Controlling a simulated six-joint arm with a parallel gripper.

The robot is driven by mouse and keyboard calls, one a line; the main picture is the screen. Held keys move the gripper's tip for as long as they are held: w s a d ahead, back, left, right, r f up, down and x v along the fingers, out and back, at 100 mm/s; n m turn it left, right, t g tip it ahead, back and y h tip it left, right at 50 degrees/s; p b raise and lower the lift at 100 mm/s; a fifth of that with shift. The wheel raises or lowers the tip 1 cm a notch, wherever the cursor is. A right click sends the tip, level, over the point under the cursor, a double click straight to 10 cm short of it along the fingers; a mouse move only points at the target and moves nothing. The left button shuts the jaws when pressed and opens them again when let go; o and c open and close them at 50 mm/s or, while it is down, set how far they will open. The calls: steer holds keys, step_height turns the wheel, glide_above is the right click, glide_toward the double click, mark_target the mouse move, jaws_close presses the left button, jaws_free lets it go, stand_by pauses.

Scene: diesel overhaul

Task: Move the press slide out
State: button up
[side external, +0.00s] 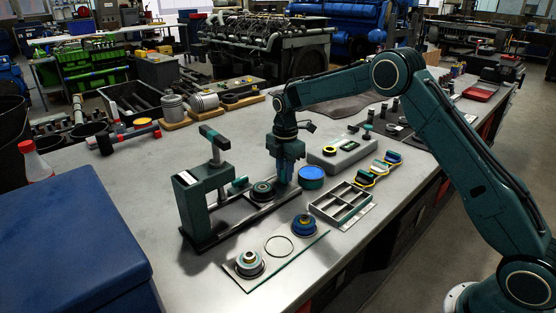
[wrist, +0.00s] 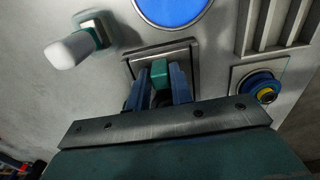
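The green press (side external: 191,205) stands on the bench at the left. Its slide track (side external: 225,217) runs right from its foot. A dark round part (side external: 263,190) sits on the slide, to the right of the press column. My gripper (side external: 285,183) points straight down over the outer end of the track, right of the round part. In the wrist view, my gripper's blue fingers (wrist: 160,85) stand on both sides of a small green block (wrist: 160,71), the slide's handle, with no clear gap. The round part is hidden in the wrist view.
A blue-topped round tin (side external: 311,177) stands close right of my gripper. In front, a plate (side external: 276,262) carries a blue wheel (side external: 304,226) and a metal part (side external: 249,263). A large blue box (side external: 75,240) fills the left front.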

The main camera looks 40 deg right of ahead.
steer(key=o, duration=0.4)
steer(key=shift+c, duration=0.2)
steer(key=shift+r, duration=2.75)
steer(key=shift+r, duration=2)
steer(key=shift+s, duration=0.1)
